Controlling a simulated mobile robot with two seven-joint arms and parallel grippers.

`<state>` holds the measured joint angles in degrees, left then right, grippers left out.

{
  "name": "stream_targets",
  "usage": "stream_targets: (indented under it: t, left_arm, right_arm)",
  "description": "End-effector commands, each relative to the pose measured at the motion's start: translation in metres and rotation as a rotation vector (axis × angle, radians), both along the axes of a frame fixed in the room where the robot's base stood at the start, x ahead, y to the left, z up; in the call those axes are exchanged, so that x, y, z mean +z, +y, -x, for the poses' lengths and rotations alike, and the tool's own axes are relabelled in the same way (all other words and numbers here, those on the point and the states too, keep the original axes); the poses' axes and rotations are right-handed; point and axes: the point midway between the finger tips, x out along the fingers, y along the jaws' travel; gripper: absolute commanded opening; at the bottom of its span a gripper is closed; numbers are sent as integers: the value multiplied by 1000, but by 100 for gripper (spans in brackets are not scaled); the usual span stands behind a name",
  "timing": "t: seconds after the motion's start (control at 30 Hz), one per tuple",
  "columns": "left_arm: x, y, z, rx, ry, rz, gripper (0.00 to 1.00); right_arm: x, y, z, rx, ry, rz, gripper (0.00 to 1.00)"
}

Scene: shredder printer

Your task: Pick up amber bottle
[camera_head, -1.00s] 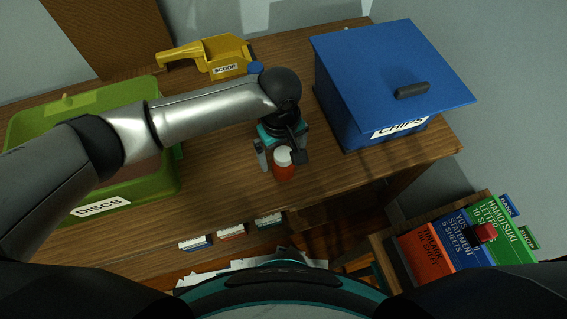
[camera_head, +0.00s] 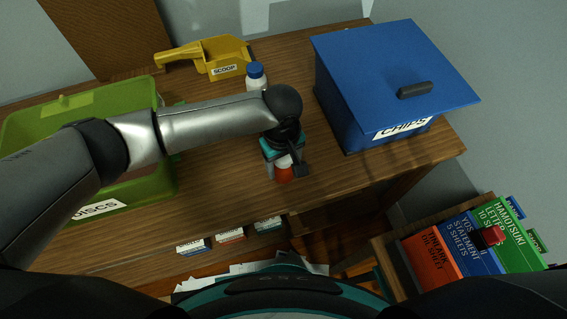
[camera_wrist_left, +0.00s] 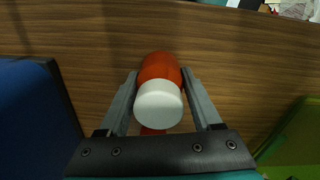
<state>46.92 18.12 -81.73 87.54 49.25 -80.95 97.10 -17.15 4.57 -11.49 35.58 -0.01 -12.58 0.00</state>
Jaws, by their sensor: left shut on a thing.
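The amber bottle (camera_head: 284,175), orange-red with a white cap, stands near the front edge of the wooden desk, partly hidden under my left gripper (camera_head: 286,168). In the left wrist view the bottle (camera_wrist_left: 159,68) and its round white cap lie between the two grey fingers of my left gripper (camera_wrist_left: 160,76). The gripper is shut on the bottle, with one finger on each side. I cannot tell whether the bottle's base touches the desk. My right gripper is not in view.
A blue lidded CHIPS box (camera_head: 390,70) stands to the right. A green DISCS bin (camera_head: 150,185) stands left, under my arm. A yellow scoop (camera_head: 215,58) and a white bottle with a blue cap (camera_head: 256,78) are behind. Folders (camera_head: 470,240) fill an open drawer at front right.

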Motion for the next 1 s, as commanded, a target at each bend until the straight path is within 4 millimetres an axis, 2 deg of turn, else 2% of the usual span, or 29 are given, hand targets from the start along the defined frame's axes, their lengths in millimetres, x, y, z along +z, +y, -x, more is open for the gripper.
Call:
stream_targets:
  t: [0.07,0.4,0.77,0.87,1.0]
  left_arm:
    - [0,0,0,0,0,0,42]
    - [0,0,0,0,1,0,3]
    - [6,0,0,0,0,1,3]
    - [15,0,0,1,0,2,3]
    - [41,-1,0,0,-2,4,3]
  right_arm:
    - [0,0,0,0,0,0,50]
    - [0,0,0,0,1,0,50]
    - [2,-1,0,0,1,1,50]
    - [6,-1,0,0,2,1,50]
    - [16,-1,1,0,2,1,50]
